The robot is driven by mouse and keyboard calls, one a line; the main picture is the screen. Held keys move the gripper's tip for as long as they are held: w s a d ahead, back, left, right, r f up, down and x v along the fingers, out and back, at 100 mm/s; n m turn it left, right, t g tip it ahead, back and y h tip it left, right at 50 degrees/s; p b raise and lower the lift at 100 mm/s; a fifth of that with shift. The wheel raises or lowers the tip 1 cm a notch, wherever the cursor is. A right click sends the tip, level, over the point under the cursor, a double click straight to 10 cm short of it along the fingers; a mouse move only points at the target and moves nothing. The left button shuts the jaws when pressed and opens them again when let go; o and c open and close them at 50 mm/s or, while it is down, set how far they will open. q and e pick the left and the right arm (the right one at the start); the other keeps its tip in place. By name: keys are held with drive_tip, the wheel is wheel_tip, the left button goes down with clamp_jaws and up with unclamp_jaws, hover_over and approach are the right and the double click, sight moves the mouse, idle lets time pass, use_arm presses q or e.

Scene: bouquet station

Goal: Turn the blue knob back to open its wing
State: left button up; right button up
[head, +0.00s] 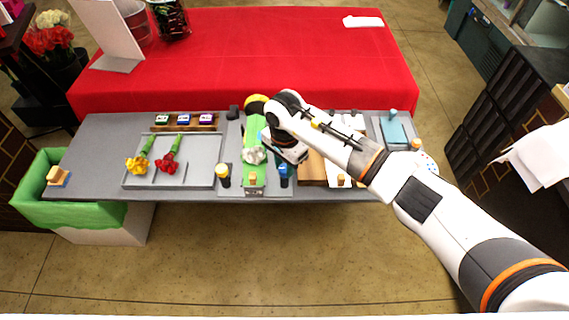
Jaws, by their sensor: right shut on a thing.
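The blue knob (284,169) stands on a dark post at the front right of the grey bouquet fixture (232,187). My right gripper (286,161) reaches down over it and is shut on it. The jaws hide part of the knob and of the fixture's right side. A green strip (252,134) runs along the middle of the fixture, with a white flower head (254,156) on it. I cannot make out clearly how the wing beside the knob lies. My left gripper is not in view.
A grey tray (205,178) with a yellow flower (137,164) and a red flower (168,162) lies to the left. A wooden board (312,170) lies close on the right. A green-lined bin (60,212) stands at far left.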

drive_tip(key=shift+f+m+b, duration=0.2)
drive_tip(key=shift+m+b, duration=0.8)
drive_tip(key=shift+b, duration=0.25)
drive_tip(key=shift+m+b, duration=0.8)
drive_tip(key=shift+b, duration=0.05)
drive_tip(key=m+b, duration=0.4)
drive_tip(key=m, duration=0.1)
drive_tip(key=m+b, duration=0.4)
drive_tip(key=m, duration=0.1)
drive_tip(key=shift+m, duration=0.4)
drive_tip(key=shift+r+m+b, duration=0.2)
drive_tip(key=shift+m+b, duration=0.7)
drive_tip(key=shift+m, duration=1)
drive_tip(key=o, duration=1)
drive_tip(key=shift+c, duration=0.2)
